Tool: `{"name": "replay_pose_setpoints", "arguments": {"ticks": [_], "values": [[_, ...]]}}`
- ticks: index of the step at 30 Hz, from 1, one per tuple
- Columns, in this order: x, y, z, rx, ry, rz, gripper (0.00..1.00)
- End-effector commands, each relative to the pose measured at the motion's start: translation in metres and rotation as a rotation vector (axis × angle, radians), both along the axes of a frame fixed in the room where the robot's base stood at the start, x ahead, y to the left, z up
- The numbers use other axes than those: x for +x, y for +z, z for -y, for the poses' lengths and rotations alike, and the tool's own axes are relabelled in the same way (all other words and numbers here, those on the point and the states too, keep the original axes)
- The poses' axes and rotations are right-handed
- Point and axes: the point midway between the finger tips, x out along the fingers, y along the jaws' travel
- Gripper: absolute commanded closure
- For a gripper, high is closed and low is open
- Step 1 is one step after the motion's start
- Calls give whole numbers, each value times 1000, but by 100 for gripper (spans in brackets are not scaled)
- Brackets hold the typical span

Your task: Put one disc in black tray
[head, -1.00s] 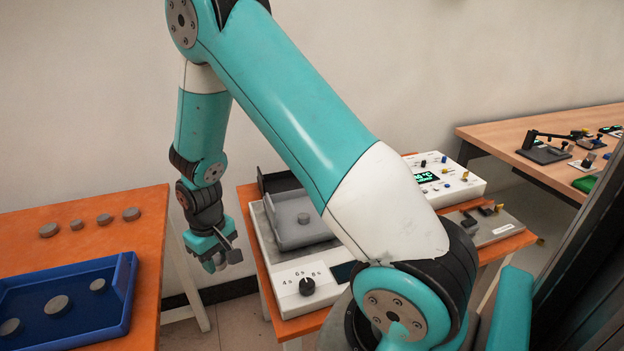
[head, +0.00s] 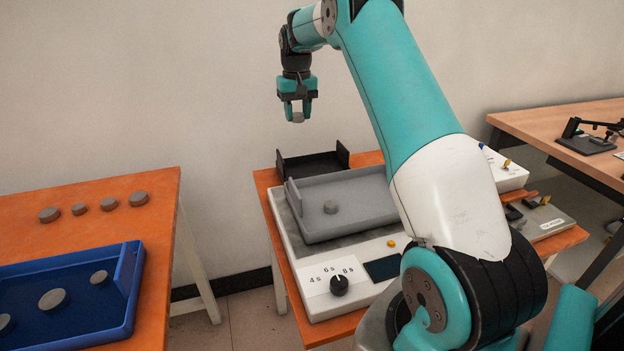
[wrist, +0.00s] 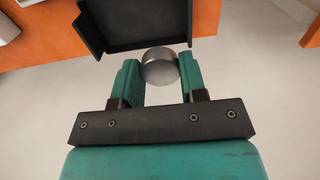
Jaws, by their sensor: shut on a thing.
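My gripper (head: 298,111) is shut on a grey metal disc (head: 298,117), held in the air above and behind the heater table. In the wrist view the disc (wrist: 159,67) sits between the two green fingertips. The black tray (head: 312,164) lies at the back of the heater table, behind the grey tray, and looks empty. In the wrist view the black tray (wrist: 130,20) is just beyond the disc, and the disc appears at its near edge.
The grey tray rests on a white heater with a dial (head: 339,285). On the left orange table (head: 155,215), several discs lie in a row behind a blue tray (head: 128,310) holding more discs. A wall stands behind. A wooden table (head: 560,120) is at the right.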

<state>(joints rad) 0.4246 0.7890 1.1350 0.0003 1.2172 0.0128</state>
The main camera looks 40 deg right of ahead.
Motion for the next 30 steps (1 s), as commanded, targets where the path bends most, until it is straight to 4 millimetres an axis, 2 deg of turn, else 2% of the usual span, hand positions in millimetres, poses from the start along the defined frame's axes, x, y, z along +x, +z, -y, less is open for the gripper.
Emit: {"name": "replay_pose_setpoints", "arguments": {"ticks": [2,5,12,18,21,26,30], "values": [[-1,0,7,0,-11,-1,89],[-2,-16,8,3,-14,-5,89],[-2,-84,7,3,-13,-6,89],[-2,-131,7,2,-12,-4,89],[-1,-145,7,1,-12,-3,89],[-1,-155,7,0,-12,-1,89],[-1,-174,7,1,-12,-3,89]]}}
